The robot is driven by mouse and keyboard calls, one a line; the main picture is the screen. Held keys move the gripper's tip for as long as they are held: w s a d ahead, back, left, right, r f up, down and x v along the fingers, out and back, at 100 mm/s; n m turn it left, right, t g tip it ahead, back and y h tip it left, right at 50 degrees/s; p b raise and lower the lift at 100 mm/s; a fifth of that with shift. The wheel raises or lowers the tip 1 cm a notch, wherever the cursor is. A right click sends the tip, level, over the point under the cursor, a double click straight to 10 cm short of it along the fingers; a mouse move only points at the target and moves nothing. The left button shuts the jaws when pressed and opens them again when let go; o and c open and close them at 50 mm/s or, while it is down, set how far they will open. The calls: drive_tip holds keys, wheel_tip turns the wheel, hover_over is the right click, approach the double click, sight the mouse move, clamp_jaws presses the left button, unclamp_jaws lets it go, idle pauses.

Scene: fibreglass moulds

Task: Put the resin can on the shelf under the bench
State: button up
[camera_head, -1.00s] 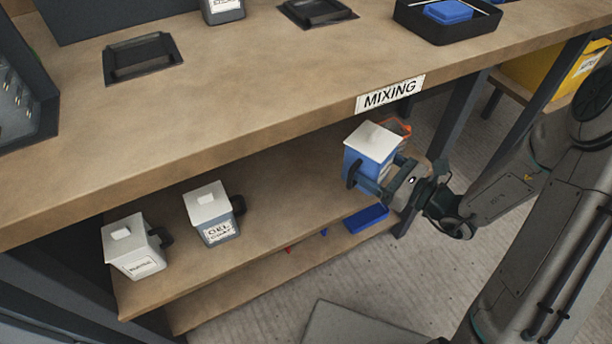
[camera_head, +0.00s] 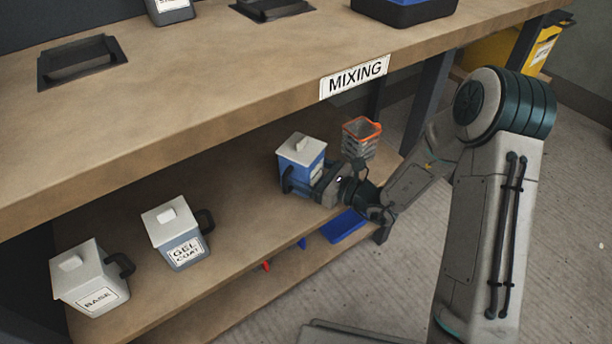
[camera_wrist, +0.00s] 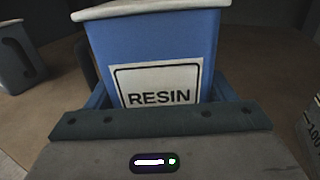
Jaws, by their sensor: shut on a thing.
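The resin can (camera_head: 301,158) is blue with a white lid and a dark handle. In the wrist view the can (camera_wrist: 150,50) fills the middle, with its RESIN label facing the camera. My gripper (camera_head: 312,184) is shut on the can from its right side. The can is over the shelf under the bench (camera_head: 240,205), below the MIXING sign (camera_head: 354,77) and near the shelf's right end. It looks upright and very close to the shelf surface; I cannot tell whether its base touches.
A GEL COAT can (camera_head: 178,232) and a BASE can (camera_head: 92,280) stand on the same shelf to the left. A blue tray (camera_head: 344,226) lies lower down. The bench top (camera_head: 190,95) overhangs the shelf.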

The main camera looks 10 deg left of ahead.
drive_tip(key=shift+f, duration=0.2)
drive_tip(key=o, duration=1.3)
drive_tip(key=shift+o, duration=0.2)
